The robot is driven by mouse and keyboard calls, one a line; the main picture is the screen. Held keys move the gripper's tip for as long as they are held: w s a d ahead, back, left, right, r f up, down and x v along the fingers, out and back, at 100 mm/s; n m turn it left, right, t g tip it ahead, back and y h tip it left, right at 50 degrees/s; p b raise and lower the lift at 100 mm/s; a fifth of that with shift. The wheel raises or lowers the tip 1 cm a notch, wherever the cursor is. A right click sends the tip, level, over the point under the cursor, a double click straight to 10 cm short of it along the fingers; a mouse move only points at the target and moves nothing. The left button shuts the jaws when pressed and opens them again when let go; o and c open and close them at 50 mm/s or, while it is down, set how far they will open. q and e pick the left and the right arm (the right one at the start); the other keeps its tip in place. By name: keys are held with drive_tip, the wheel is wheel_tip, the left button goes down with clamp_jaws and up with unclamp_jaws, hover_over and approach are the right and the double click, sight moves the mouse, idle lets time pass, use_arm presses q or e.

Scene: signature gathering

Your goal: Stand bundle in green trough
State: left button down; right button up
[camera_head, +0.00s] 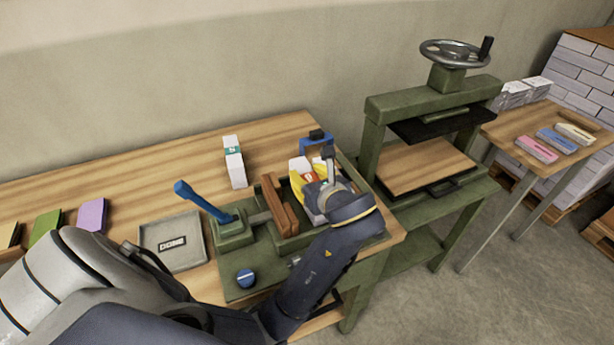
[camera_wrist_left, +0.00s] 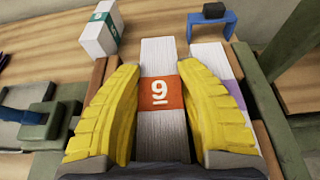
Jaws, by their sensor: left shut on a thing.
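My left gripper (camera_head: 308,180) has yellow fingers, which also show in the wrist view (camera_wrist_left: 160,88). It is shut on a white paper bundle with an orange band marked 9 (camera_wrist_left: 160,92), one finger on each side. The bundle is upright over or in the green trough (camera_head: 289,244), whose green side wall shows in the wrist view (camera_wrist_left: 289,150). Its lower end is hidden, so I cannot tell whether it touches the trough floor. A second bundle with a purple band (camera_wrist_left: 209,58) stands just right of it, partly behind the finger. My right gripper is not in view.
A blue bracket (camera_head: 317,143) is behind the trough. A blue-handled lever (camera_head: 203,201) and a grey tray (camera_head: 171,241) are left. A green press (camera_head: 436,105) stands right.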

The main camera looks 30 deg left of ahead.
use_arm(q)
drive_tip(key=shift+f, duration=0.25)
drive_tip(key=shift+s+d+f, duration=0.1)
drive_tip(key=shift+s+f, duration=0.05)
drive_tip(key=shift+f, duration=0.4)
drive_tip(key=c, duration=1.2)
unclamp_jaws()
drive_tip(key=shift+r, duration=0.35)
drive_tip(key=shift+d+r, duration=0.2)
drive_tip(key=shift+r, duration=0.05)
drive_tip(key=v, duration=0.3)
drive_tip(key=shift+d+r, duration=0.15)
drive_tip(key=shift+r, duration=0.05)
drive_tip(key=shift+v, duration=0.85)
drive_tip(key=shift+r, duration=0.1)
